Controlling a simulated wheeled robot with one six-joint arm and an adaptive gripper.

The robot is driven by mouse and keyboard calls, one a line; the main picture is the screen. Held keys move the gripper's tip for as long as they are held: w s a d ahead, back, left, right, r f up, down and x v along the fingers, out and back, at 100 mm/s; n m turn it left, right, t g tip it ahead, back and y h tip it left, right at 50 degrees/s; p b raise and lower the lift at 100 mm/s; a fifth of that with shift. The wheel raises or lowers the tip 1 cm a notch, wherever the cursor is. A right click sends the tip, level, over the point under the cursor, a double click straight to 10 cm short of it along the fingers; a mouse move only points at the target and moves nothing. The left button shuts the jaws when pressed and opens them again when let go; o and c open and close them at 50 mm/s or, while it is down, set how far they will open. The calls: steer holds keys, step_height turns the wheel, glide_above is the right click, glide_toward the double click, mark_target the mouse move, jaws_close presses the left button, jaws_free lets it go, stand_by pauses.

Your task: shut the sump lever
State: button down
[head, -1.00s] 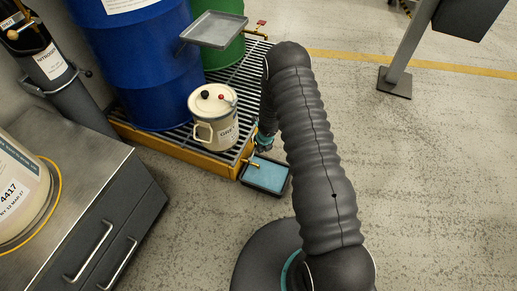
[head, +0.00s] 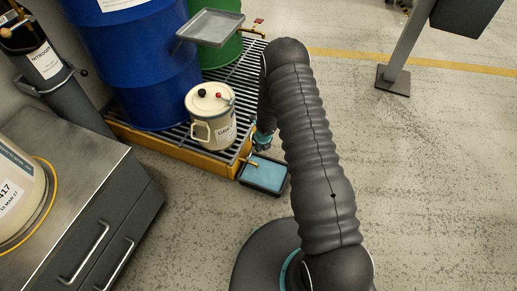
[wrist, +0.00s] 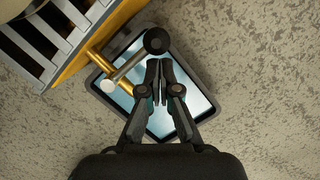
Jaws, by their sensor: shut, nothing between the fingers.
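The sump lever (wrist: 128,68) shows in the wrist view as a grey rod with a black knob (wrist: 157,40) at its upper right end. Its lower left end meets a brass valve (wrist: 107,85) on a brass pipe from the yellow sump pallet. My gripper (wrist: 160,63) is shut and empty, its fingertips just below the knob in the picture. I cannot tell if they touch it. In the head view my gripper (head: 261,141) is partly hidden by my arm, above the brass outlet (head: 249,162).
A black tray with a blue inside (head: 264,174) lies on the floor under the outlet. The yellow pallet (head: 170,146) has a slatted grate carrying a cream can (head: 211,118), a blue drum (head: 135,65) and a green drum (head: 222,50).

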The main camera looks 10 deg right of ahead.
steer(key=s+b, duration=0.1)
steer(key=s+d+f+b, duration=0.1)
steer(key=b, duration=0.1)
steer(key=s+b, duration=0.1)
steer(key=b, duration=0.1)
steer(key=shift+d+f, duration=0.15)
steer(key=shift+d, duration=0.15)
steer(key=p+v, duration=0.5)
steer(key=v, duration=0.5)
steer(key=shift+r, duration=0.25)
